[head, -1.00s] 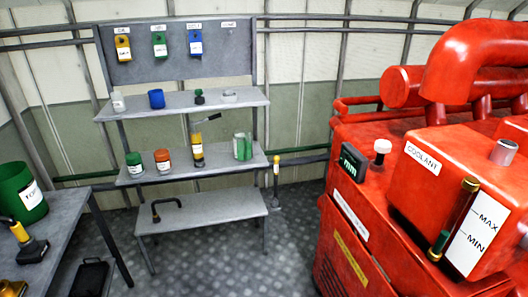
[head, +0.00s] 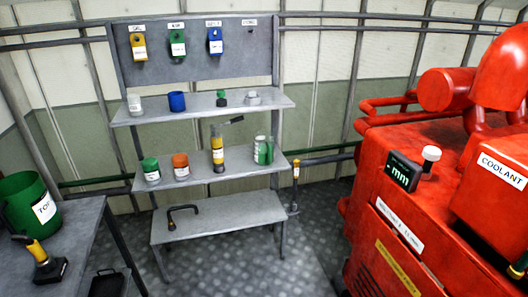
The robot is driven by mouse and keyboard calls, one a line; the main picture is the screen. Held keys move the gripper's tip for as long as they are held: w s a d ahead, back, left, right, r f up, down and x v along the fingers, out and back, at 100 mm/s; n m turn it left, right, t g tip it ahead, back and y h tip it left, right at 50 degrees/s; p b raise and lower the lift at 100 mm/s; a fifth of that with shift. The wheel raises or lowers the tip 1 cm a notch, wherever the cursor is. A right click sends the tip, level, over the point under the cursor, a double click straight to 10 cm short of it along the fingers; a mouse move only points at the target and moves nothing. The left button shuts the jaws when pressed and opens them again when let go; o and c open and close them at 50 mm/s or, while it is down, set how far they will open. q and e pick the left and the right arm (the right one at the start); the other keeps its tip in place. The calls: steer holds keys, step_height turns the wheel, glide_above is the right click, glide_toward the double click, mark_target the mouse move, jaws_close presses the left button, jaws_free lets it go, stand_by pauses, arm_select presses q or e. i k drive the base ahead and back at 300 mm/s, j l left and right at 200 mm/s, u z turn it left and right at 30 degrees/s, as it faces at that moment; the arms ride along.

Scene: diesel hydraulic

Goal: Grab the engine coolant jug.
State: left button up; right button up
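A green and white container (head: 263,150) stands upright at the right end of the middle shelf of the grey rack (head: 215,178). It may be the coolant jug, but its label is too small to read. A red tank (head: 490,195) on the engine at the right bears a COOLANT label. Neither of my grippers is in view.
The middle shelf also holds a green-lidded jar (head: 151,171), an orange-lidded jar (head: 181,167) and a yellow and black tool (head: 217,150). A table (head: 85,225) with a green bucket (head: 32,203) is at left.

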mark_target(265, 151)
steer(key=i+j, duration=0.35)
steer(key=i, duration=0.2)
steer(key=i+j+z, duration=0.1)
steer(key=i+j, duration=0.2)
steer(key=i, duration=0.25)
